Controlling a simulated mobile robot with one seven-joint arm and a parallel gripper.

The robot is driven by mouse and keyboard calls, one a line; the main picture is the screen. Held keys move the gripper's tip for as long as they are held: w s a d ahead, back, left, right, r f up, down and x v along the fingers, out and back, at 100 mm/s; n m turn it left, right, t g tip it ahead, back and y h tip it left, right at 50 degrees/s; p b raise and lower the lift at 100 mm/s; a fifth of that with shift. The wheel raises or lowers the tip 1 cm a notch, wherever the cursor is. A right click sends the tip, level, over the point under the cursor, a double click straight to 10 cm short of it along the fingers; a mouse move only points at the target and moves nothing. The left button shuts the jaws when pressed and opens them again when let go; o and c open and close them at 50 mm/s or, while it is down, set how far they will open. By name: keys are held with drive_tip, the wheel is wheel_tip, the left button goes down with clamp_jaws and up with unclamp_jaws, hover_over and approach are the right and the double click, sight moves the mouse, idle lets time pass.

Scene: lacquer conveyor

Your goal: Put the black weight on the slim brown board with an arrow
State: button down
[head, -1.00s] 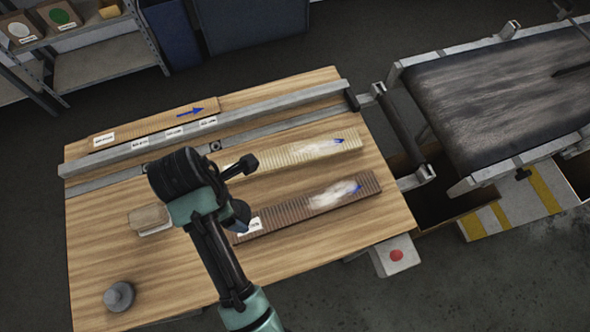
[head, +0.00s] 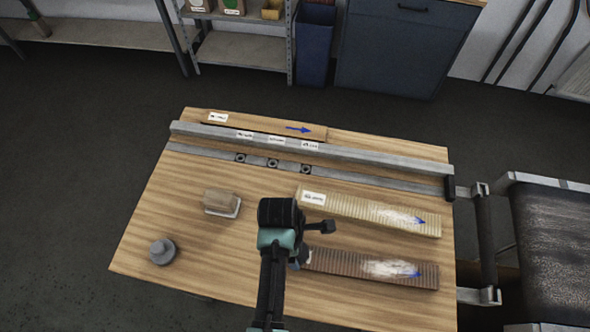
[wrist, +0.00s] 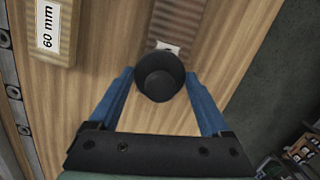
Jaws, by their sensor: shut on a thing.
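My gripper (wrist: 160,82) is shut on the black weight (wrist: 158,76), a dark round cylinder between the two blue fingers in the wrist view. In the head view my wrist hides most of the weight. The slim dark brown ribbed board (head: 370,268) lies at the table's front right, with a blue arrow at its right end beside a whitish smear. Its ribbed surface shows beyond the weight in the wrist view (wrist: 185,28). My gripper is at the board's left, labelled end; whether the weight touches it I cannot tell.
A pale ribbed board (head: 370,212) with an arrow lies behind the brown one. A metal rail (head: 380,160) and a flat brown arrow board (head: 255,123) lie farther back. A grey weight (head: 161,251) and a tan block (head: 221,200) stand left. The conveyor (head: 550,250) is right.

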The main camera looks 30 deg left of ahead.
drive_tip(key=shift+f, duration=0.15)
unclamp_jaws()
wheel_tip(320, 180, up, 12)
drive_tip(key=a+b, duration=0.1)
drive_tip(key=shift+s+a, duration=0.15)
drive_tip(key=shift+s, duration=0.15)
idle(0.4)
